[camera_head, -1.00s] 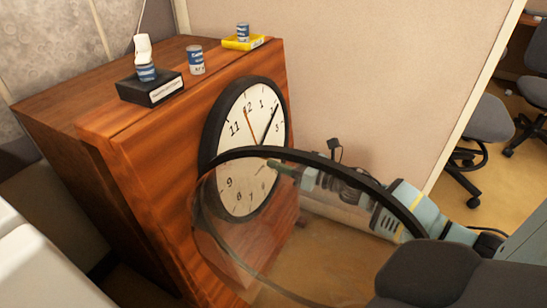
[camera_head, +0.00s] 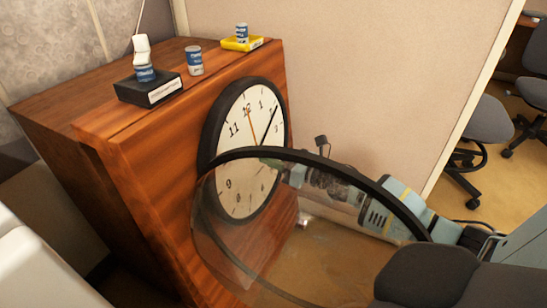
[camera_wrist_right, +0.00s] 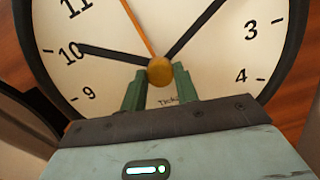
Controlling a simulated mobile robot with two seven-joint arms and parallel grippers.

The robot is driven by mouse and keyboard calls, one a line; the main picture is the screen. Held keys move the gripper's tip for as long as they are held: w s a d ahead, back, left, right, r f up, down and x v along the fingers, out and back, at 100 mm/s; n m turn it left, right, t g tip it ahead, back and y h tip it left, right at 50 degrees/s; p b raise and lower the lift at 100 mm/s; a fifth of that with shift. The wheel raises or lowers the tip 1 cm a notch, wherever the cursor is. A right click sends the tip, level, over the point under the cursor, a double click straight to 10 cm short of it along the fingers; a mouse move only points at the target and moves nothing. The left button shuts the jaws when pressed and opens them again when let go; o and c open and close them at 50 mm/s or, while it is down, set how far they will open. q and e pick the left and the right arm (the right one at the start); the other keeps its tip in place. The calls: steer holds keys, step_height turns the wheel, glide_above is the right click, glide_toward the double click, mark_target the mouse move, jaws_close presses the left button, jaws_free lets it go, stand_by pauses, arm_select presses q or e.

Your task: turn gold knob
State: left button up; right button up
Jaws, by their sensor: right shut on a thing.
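The round wall clock (camera_head: 238,112) with a black rim hangs on the front of the wooden cabinet. The gold knob (camera_wrist_right: 160,70) sits at the centre of its face, where the hands meet. In the right wrist view the green fingers of my right gripper (camera_wrist_right: 160,80) are on both sides of the knob and shut on it. In the head view my right arm reaches in from the right, behind the clear round glass cover, and the knob is hard to make out. My left gripper is not in view.
The open glass cover with a black rim (camera_head: 255,152) stands out in front of the clock. On the cabinet top (camera_head: 95,75) are a black box (camera_head: 150,90), several cans and a yellow item (camera_head: 242,43). Grey chairs (camera_head: 487,118) stand at right.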

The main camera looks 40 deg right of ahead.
arm_select(q)
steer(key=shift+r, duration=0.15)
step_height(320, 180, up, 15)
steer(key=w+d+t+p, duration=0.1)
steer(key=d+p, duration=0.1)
steer(key=p, duration=1.4)
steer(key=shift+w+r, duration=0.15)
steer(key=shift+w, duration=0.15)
arm_select(e)
steer(key=m, duration=0.7)
steer(key=m+g+h, duration=0.1)
steer(key=m, duration=0.7)
steer(key=m+g, duration=0.1)
steer(key=m, duration=0.7)
steer(key=shift+r+h, duration=0.3)
steer(key=shift+r, duration=0.05)
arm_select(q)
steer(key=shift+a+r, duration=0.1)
arm_select(e)
steer(key=shift+m, duration=0.3)
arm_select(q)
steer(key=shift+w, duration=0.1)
arm_select(e)
steer(key=o, duration=1)
